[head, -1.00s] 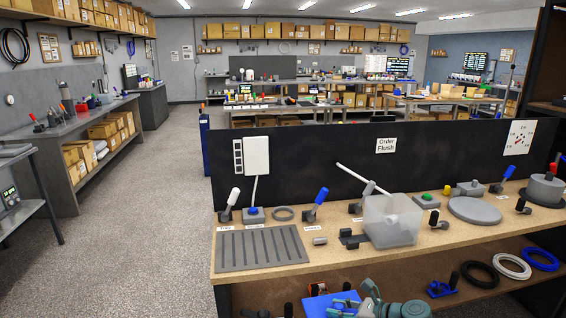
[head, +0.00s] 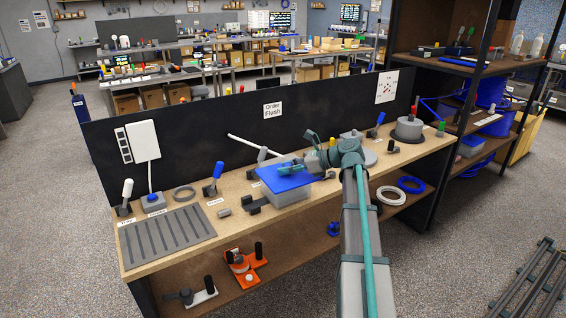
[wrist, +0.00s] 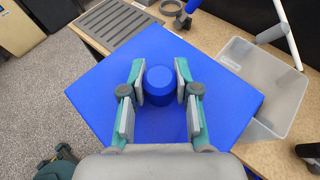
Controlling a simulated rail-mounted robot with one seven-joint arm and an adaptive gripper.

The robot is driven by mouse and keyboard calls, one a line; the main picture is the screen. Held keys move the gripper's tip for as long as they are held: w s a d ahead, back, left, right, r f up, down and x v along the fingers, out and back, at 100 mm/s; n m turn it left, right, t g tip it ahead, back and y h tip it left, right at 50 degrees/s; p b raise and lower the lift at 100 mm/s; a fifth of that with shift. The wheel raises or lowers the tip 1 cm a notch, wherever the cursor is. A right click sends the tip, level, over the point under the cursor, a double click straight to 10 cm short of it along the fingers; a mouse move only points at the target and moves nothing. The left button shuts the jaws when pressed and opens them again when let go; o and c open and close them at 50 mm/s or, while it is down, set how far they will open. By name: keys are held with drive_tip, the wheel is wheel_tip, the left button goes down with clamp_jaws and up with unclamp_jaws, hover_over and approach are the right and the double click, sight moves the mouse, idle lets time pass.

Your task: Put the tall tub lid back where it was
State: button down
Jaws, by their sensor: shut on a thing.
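The tall tub lid is a flat blue square plate (head: 290,173) with a round blue knob (wrist: 160,84). My gripper (wrist: 160,72) is shut on that knob, with one finger on each side. In the head view my gripper (head: 288,168) comes in from the right over the lid. The clear grey tub (head: 290,192) stands on the wooden counter below the lid. In the wrist view the tub (wrist: 262,88) shows open at the right. The lid overlaps the tub's left part there and is not lined up with it. The exact gap between lid and tub is unclear.
A white-handled lever (head: 245,142) slants up behind the tub. A grey slotted mat (head: 165,236), a grey ring (head: 185,194) and a blue-handled lever (head: 214,180) lie to the left. A black panel (head: 200,130) stands along the counter's back. An orange fixture (head: 243,264) sits on the lower shelf.

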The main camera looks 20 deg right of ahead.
drive_tip(key=shift+n+g, duration=0.3)
drive_tip(key=shift+g, duration=0.1)
drive_tip(key=w+d+r, duration=0.1)
drive_tip(key=r, duration=0.1)
drive_tip(key=w+d+r, duration=0.1)
drive_tip(key=r, duration=0.1)
drive_tip(key=w+d+r, duration=0.1)
drive_tip(key=w+r, duration=0.1)
drive_tip(key=shift+d, duration=0.2)
drive_tip(key=shift+w+y, duration=0.15)
drive_tip(key=shift+y, duration=0.15)
drive_tip(key=shift+w+f+p, duration=0.1)
drive_tip(key=shift+f+p, duration=0.05)
drive_tip(key=shift+p, duration=0.15)
drive_tip(key=w+d+f+p, duration=0.3)
drive_tip(key=w+f+p, duration=0.3)
drive_tip(key=w+f, duration=0.6)
drive_tip(key=shift+w+d+f, duration=0.15)
drive_tip(key=shift+w+f, duration=0.05)
drive_tip(key=shift+f, duration=0.3)
drive_tip(key=c, duration=0.9)
unclamp_jaws()
drive_tip(key=shift+o, duration=0.2)
